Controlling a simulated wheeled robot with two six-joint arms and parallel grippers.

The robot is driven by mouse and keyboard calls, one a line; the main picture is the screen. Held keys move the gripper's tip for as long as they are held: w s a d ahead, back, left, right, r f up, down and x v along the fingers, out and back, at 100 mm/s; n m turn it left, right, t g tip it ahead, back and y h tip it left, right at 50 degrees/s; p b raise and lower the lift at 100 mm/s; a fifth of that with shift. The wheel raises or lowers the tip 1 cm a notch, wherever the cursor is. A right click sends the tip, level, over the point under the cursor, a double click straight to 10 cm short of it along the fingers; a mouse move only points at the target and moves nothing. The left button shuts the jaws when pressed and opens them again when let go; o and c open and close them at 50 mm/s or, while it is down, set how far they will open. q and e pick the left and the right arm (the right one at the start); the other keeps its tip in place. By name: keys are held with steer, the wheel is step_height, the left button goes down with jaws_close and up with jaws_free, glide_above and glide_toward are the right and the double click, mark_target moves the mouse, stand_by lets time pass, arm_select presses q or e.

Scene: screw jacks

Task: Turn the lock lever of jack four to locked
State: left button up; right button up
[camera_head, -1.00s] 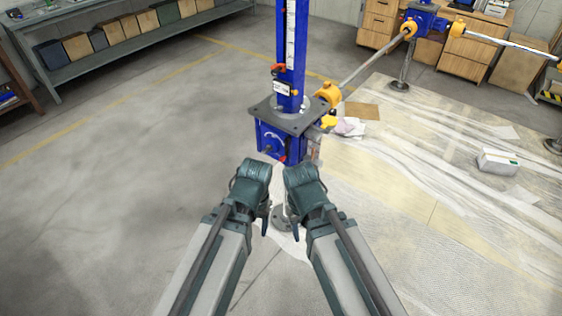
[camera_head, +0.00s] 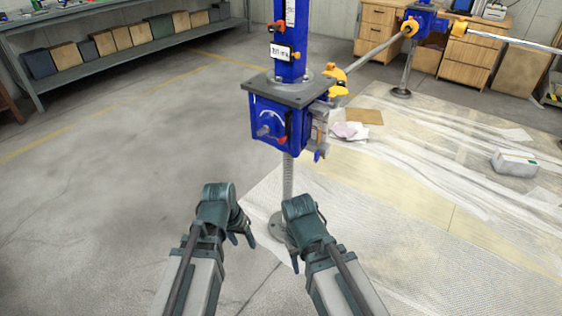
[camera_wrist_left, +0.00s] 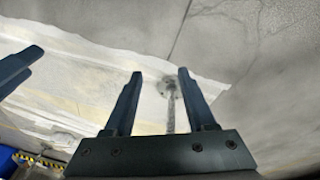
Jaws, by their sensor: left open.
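A blue screw jack (camera_head: 280,112) with a grey top plate stands ahead in the head view. I cannot read the label on the column. My left gripper (camera_head: 241,232) is below and left of the jack body, apart from it. In the left wrist view its two fingers (camera_wrist_left: 160,74) are spread with nothing between them. My right gripper (camera_head: 295,258) is below the jack; its fingers are mostly hidden.
A second blue jack (camera_head: 424,20) stands at the back right, joined by a grey shaft (camera_head: 375,52) with yellow couplings. Plastic sheeting (camera_head: 440,165) covers the right floor, with a white box (camera_head: 514,162) on it. A shelf with boxes (camera_head: 120,38) is at the back left. The left floor is clear.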

arm_select(q)
steer(key=w+d+f+m+t+h+b, duration=0.1)
steer(key=w+d+f+m+h+b, duration=0.1)
steer(key=w+f+b, duration=0.3)
steer(key=m+t+h+b, duration=0.2)
steer(key=m+t+h, duration=0.45)
steer(key=t, duration=0.55)
glide_toward(280, 142)
steer(key=shift+h, duration=0.25)
steer(key=x, duration=1)
steer(key=shift+w+d+f, duration=0.1)
steer(key=shift+w+f, duration=0.05)
steer(key=shift+w, duration=0.15)
arm_select(e)
step_height(280, 142, down, 10)
steer(key=shift+r, duration=0.15)
arm_select(q)
jaws_close()
